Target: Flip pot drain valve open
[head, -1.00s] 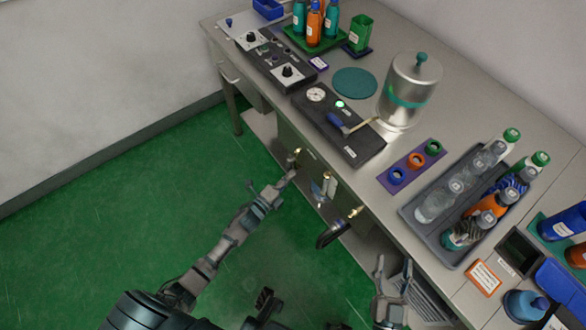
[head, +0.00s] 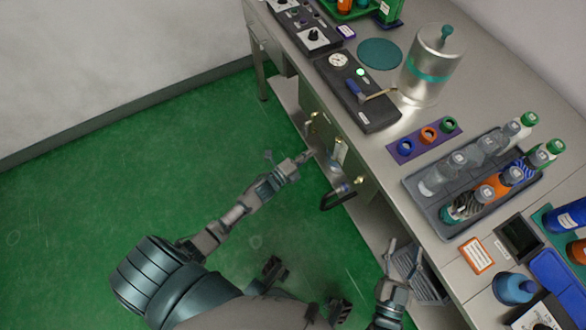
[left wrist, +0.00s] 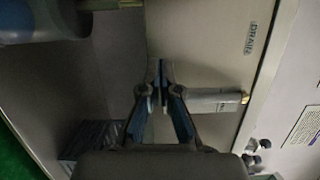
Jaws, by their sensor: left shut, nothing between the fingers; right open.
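A steel pot (head: 432,68) with a teal band and knob stands on the counter. Below the counter front are brass fittings (head: 359,180) and a blue-grey part (head: 338,187) beside a black loop handle (head: 338,199). My left gripper (head: 306,155) is shut and empty in front of this cabinet face. In the left wrist view its fingers (left wrist: 160,92) are together, beside a grey cylinder with a brass end (left wrist: 222,101) below a DRAIN label (left wrist: 250,38). I cannot tell whether they touch it. Which part is the valve lever is unclear. My right gripper (head: 391,250) is open, low by the counter's front.
On the counter are a black panel with a gauge (head: 350,85), a purple strip with colored rings (head: 423,139) and a grey tray (head: 412,190) of bottles. A grey slatted box (head: 424,277) sits below the counter. Green floor (head: 90,200) is open to the left.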

